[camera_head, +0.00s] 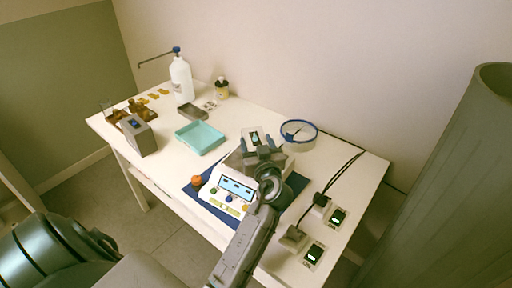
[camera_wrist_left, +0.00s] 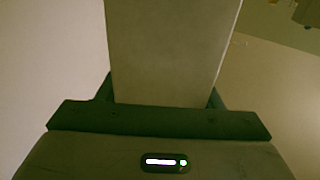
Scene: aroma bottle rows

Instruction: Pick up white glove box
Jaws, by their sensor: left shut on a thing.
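My left gripper (camera_head: 262,151) is above the white device on the table's right half. It is shut on a white box (camera_head: 253,136) with a dark-and-teal mark on its face, which I take as the glove box. In the left wrist view the pale, plain side of the box (camera_wrist_left: 172,50) rises between the two dark fingers. Whether its bottom is clear of what lies below is hidden by the gripper. My right gripper is not in view.
A white device (camera_head: 228,188) with a screen sits on a blue mat. Left are a teal tray (camera_head: 200,138), a grey box (camera_head: 138,136), brown bottles and a white pump bottle (camera_head: 181,80).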

